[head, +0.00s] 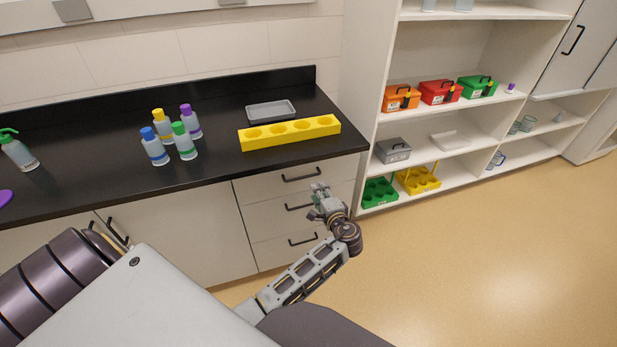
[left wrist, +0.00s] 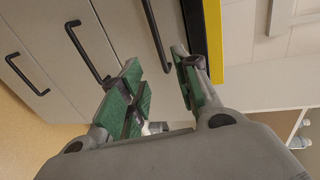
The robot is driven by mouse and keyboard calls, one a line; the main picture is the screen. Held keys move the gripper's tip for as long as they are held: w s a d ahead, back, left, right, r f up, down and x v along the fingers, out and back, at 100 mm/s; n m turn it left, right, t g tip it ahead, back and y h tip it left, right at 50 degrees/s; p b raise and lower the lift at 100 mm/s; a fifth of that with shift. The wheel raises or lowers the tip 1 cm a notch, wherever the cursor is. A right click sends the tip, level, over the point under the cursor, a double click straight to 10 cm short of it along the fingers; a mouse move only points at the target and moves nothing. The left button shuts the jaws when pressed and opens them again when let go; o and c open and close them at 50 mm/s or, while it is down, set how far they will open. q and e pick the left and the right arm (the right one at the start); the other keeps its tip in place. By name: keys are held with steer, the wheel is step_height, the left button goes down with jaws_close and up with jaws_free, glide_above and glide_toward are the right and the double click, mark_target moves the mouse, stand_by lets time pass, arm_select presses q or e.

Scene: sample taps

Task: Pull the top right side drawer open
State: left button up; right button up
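The top right side drawer (head: 262,186) is the highest of three white drawers under the counter's right end, and its front looks flush with the cabinet. Its black bar handle (head: 301,175) also shows in the left wrist view (left wrist: 154,32). My left gripper (head: 319,188) is just below and right of that handle in the head view. In the left wrist view its green-padded fingers (left wrist: 158,75) are apart and empty, with the handle's end appearing between them. I cannot tell whether the handle is at fingertip depth. My right gripper is not in view.
The middle drawer handle (head: 299,207) and bottom drawer handle (head: 303,240) lie below. A yellow rack (head: 290,132), a grey tray (head: 271,110) and several bottles (head: 171,137) stand on the black counter. An open shelf unit (head: 430,120) stands to the right. Floor in front is clear.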

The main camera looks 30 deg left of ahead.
mark_target(309, 176)
arm_select(q)
steer(key=x, duration=1.2)
steer(key=shift+w, duration=0.1)
jaws_close()
